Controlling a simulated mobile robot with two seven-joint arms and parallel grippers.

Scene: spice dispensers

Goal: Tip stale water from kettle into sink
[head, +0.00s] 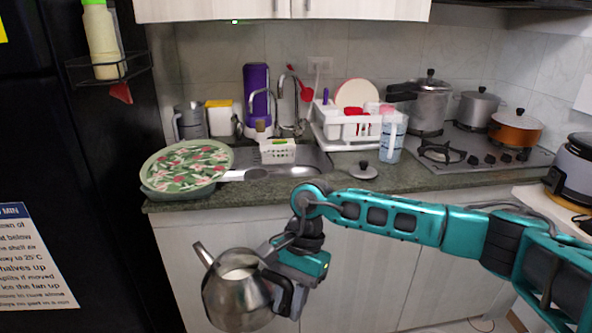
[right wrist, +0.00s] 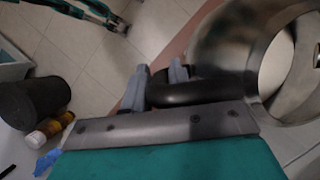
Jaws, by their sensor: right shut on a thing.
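A steel kettle (head: 237,295) with its top open hangs in front of the counter, below the counter's edge. Its spout points up and left, and whitish content shows through the opening. My right gripper (head: 281,262) is shut on the kettle's black handle. In the right wrist view the fingers (right wrist: 160,84) are at the dark handle (right wrist: 190,92), with the kettle's steel body (right wrist: 235,50) at the right. The sink (head: 315,160) is set in the counter behind and above the kettle, under a curved tap (head: 292,105).
A large floral-lidded pan (head: 187,165) sits on the counter left of the sink, its handle reaching toward the basin. A small lid (head: 363,171) lies right of the sink. A dish rack (head: 345,128) and jug (head: 391,137) stand behind. A white basket (head: 277,151) is at the sink's left.

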